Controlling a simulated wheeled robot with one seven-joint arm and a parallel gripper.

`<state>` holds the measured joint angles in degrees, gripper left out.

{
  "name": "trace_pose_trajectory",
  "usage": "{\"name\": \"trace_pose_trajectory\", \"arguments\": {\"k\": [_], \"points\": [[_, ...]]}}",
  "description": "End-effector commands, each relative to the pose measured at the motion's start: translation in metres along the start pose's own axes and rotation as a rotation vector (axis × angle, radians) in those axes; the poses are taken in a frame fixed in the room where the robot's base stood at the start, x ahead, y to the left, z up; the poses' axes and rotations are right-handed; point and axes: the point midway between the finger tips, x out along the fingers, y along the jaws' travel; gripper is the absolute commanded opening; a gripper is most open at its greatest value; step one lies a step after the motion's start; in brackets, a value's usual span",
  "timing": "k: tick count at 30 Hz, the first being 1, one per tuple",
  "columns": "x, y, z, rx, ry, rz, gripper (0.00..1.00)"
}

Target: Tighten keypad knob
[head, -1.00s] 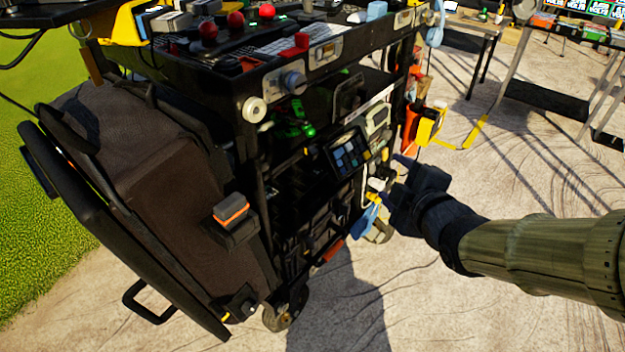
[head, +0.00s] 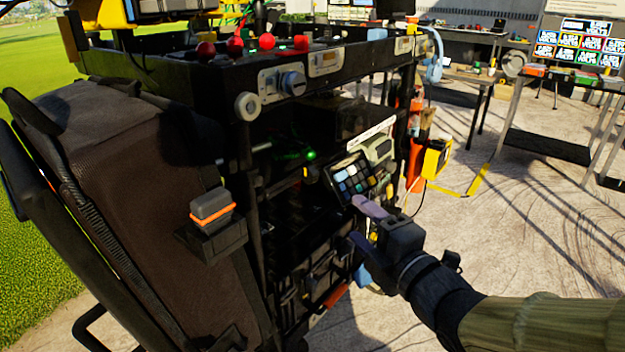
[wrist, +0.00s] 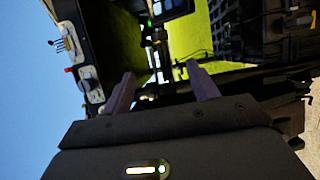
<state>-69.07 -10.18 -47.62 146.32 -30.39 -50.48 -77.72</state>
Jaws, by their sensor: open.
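The keypad (head: 352,178), a dark tilted panel with rows of pale and bluish keys, is mounted on the cart's front, right of the middle shelf. I cannot clearly pick out its knob; small yellowish parts beside its right edge are too small to tell. My gripper (head: 362,224) is just below and in front of the keypad in the head view, with its purple-grey fingers pointing toward the cart. In the wrist view, my gripper (wrist: 160,82) has its two fingers apart with nothing between them. I cannot tell whether a finger touches the cart.
The black cart's upper rail carries a round white knob (head: 247,106) and a grey knob (head: 293,84). A brown bag (head: 130,190) hangs at left. A yellow box (head: 437,158) with a cable hangs on the cart's right side.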

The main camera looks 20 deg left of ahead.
Motion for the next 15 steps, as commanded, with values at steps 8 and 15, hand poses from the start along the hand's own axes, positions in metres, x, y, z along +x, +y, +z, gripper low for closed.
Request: {"name": "trace_pose_trajectory", "arguments": {"k": [8, 15], "points": [[0.008, 0.002, 0.000, -0.001, -0.004, -0.005, 0.59], [0.019, 0.003, 0.001, -0.001, -0.006, -0.006, 0.59]]}}
